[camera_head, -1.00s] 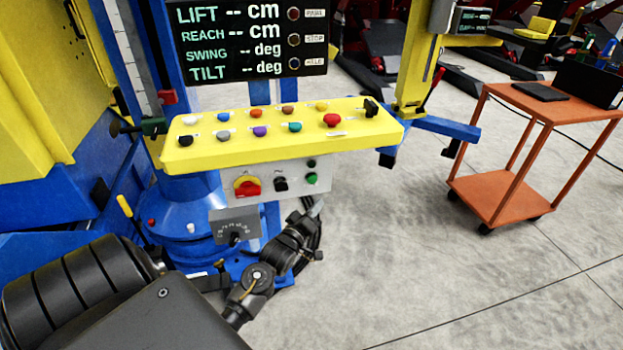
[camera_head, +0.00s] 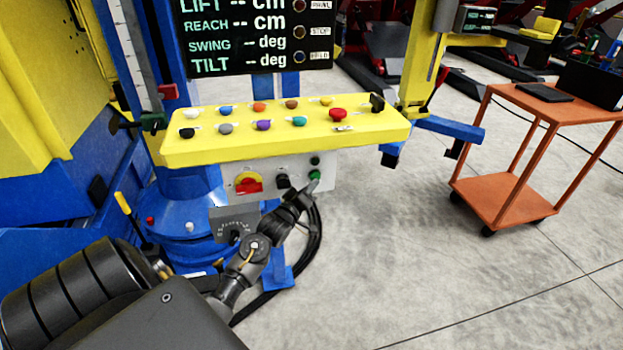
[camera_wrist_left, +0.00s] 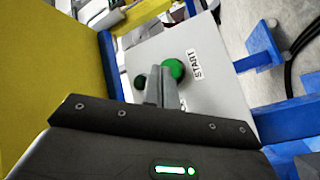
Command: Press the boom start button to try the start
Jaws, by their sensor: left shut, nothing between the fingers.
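The green start button (camera_head: 315,175) is on the grey box under the yellow panel. In the left wrist view the green button (camera_wrist_left: 174,69) stands beside a label reading START (camera_wrist_left: 203,64). My left gripper (camera_head: 312,187) is shut and empty, its tips just below the button in the head view. In the left wrist view the shut fingers (camera_wrist_left: 161,80) overlap the button's left edge. I cannot tell whether they touch it. A smaller dark green lamp or button (camera_head: 315,161) sits above it. My right gripper is not in view.
The grey box (camera_head: 325,185) also carries a red-and-yellow rotary switch (camera_head: 248,183) and a black knob (camera_head: 282,181). The yellow panel (camera_head: 220,150) above holds several coloured knobs. The display (camera_head: 255,45) shows dashes. An orange cart (camera_head: 490,195) stands right, with open floor between.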

